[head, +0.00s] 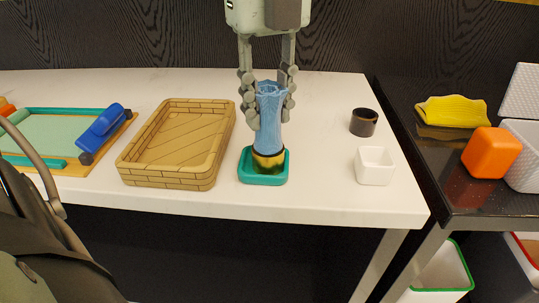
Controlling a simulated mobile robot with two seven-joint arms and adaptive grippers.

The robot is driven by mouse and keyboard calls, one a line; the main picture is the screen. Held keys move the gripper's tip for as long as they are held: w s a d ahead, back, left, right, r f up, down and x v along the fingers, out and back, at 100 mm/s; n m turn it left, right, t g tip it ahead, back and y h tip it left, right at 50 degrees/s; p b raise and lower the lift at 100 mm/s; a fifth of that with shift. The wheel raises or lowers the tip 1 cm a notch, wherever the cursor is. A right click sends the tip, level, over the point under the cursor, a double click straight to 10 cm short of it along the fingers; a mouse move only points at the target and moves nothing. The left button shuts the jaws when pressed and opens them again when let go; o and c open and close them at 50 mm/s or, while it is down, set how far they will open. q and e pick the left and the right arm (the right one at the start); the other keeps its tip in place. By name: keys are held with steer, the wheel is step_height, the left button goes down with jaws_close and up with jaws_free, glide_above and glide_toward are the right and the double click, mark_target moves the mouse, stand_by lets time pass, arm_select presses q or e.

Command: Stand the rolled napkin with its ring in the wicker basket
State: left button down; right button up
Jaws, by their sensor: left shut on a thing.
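The rolled blue napkin (269,120) stands upright in the head view, its top slightly flared. A dark green and yellow ring (268,161) is around its lower end. The lower end is at a small teal dish (278,179); I cannot tell whether it touches the dish floor. My left gripper (268,105) comes down from above, shut on the upper part of the napkin with a finger on each side. The wicker basket (210,169), tan, low and rectangular, is empty just left of the dish. My right gripper is not in view.
A dark round cup or ring (364,122) and a white square bowl (375,166) are at the right of the white table (320,195). A teal board with a blue-handled tool (102,131) lies left. A dark table holds a yellow cloth (452,111) and orange block (491,152).

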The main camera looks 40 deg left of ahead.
arm_select(q)
steer(key=shift+r+p, duration=1.95)
steer(key=shift+r, duration=1.55)
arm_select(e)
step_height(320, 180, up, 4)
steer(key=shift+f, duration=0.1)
arm_select(q)
steer(key=shift+a+r, duration=0.25)
steer(key=shift+a, duration=0.2)
steer(key=s+a+r, duration=0.1)
steer(key=s+a, duration=0.1)
steer(key=a, duration=0.5)
steer(key=s+a+r, duration=0.2)
steer(key=a, duration=0.5)
steer(key=shift+a+r, duration=0.15)
steer(key=shift+a, duration=0.1)
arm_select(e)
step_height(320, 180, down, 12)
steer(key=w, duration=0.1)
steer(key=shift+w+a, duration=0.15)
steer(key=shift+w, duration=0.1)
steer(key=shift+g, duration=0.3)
